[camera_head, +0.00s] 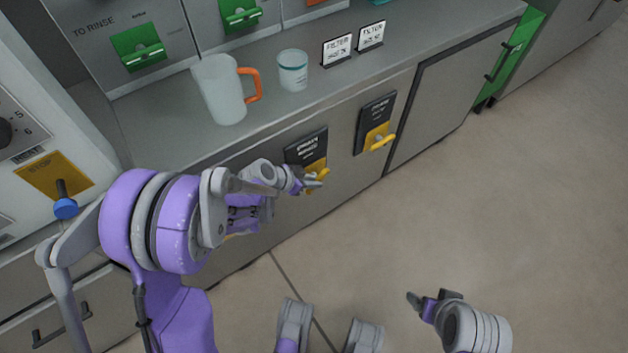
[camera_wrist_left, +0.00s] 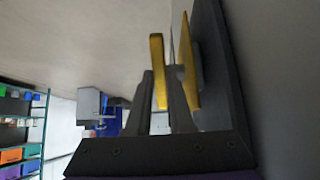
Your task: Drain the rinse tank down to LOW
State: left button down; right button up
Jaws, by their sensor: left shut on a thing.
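My left gripper (camera_head: 312,184) is shut on the yellow valve handle (camera_head: 323,174) of the left dark plate (camera_head: 306,147) on the cabinet front. The lettering on that plate is too blurred to read surely. In the left wrist view the yellow handle (camera_wrist_left: 158,72) stands between the fingers, beside a yellow panel (camera_wrist_left: 189,65). A second plate (camera_head: 377,108) with its own yellow handle (camera_head: 383,142) is to the right, untouched. My right gripper (camera_head: 432,301) is low over the floor, away from the cabinet; its jaw opening is unclear. No level gauge can be made out.
On the counter (camera_head: 170,130) stand a pale jug (camera_head: 220,90) with an orange handle, a small cup (camera_head: 292,71) and two FILTER cards (camera_head: 337,49). A panel marked TO RINSE (camera_head: 138,48) is behind. A blue STOP knob (camera_head: 65,208) is left. The floor at right is clear.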

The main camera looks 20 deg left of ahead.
pick_arm(q)
jog(key=shift+f+t+h, duration=0.1)
jog(key=shift+t+h, duration=0.2)
jog(key=shift+t, duration=0.1)
jog(key=c, duration=0.8)
grip_release()
jog(key=p+v, duration=0.2)
jog(key=v, duration=0.9)
